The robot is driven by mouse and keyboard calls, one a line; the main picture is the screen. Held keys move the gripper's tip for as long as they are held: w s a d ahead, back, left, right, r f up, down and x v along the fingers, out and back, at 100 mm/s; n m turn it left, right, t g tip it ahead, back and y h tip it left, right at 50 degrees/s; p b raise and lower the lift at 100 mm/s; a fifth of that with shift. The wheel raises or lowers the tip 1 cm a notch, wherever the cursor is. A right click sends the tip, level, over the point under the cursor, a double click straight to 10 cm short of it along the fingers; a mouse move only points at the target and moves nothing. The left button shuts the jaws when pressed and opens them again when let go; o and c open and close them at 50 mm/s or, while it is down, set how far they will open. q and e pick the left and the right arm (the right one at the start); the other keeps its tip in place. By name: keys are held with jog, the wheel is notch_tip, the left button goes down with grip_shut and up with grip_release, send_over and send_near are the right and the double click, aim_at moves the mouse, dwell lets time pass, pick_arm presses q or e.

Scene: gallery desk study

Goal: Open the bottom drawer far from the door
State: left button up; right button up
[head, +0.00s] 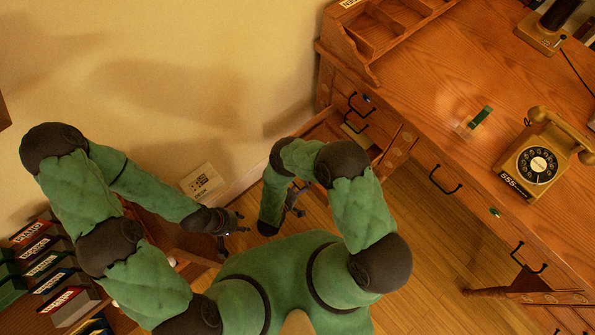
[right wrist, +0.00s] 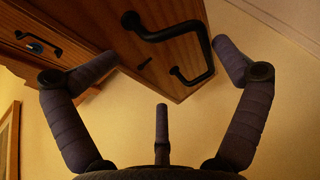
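The wooden desk (head: 440,85) fills the right of the head view. Its drawer stack near the wall has black handles (head: 358,104), and a drawer (head: 326,126) there is partly pulled out. My right arm hides the lower fronts. My right gripper (head: 296,198) is below it; in the right wrist view its fingers (right wrist: 160,85) are spread, empty. A large black handle (right wrist: 168,32) and a smaller handle (right wrist: 192,76) on wooden fronts show beyond and between them. My left gripper (head: 236,226) looks open and empty, left of the right one. The door is not in view.
A yellow telephone (head: 537,165) and a small green-and-clear object (head: 474,121) stand on the desktop. Boxes or books (head: 45,262) are at lower left. A wall socket plate (head: 203,183) is on the wall. Wooden floor (head: 425,225) is open under the desk.

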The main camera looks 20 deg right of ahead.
jog(key=shift+t+h, duration=0.6)
jog(key=shift+h, duration=0.2)
jog(key=r, duration=0.3)
jog(key=w+r, duration=0.1)
jog(key=r, duration=0.1)
jog(key=shift+d+r, duration=0.3)
jog(key=shift+d, duration=0.1)
jog(key=shift+s+r, duration=0.2)
jog(key=shift+r, duration=0.1)
jog(key=c, duration=0.3)
jog(key=shift+s+r, duration=0.15)
jog(key=shift+s, duration=0.05)
jog(key=c, duration=0.6)
pick_arm(q)
jog(key=shift+s+r, duration=0.2)
jog(key=shift+s, duration=0.05)
pick_arm(e)
jog(key=shift+o, duration=0.2)
jog(key=shift+w+f, duration=0.1)
jog(key=shift+f, duration=0.15)
jog(key=shift+f, duration=0.1)
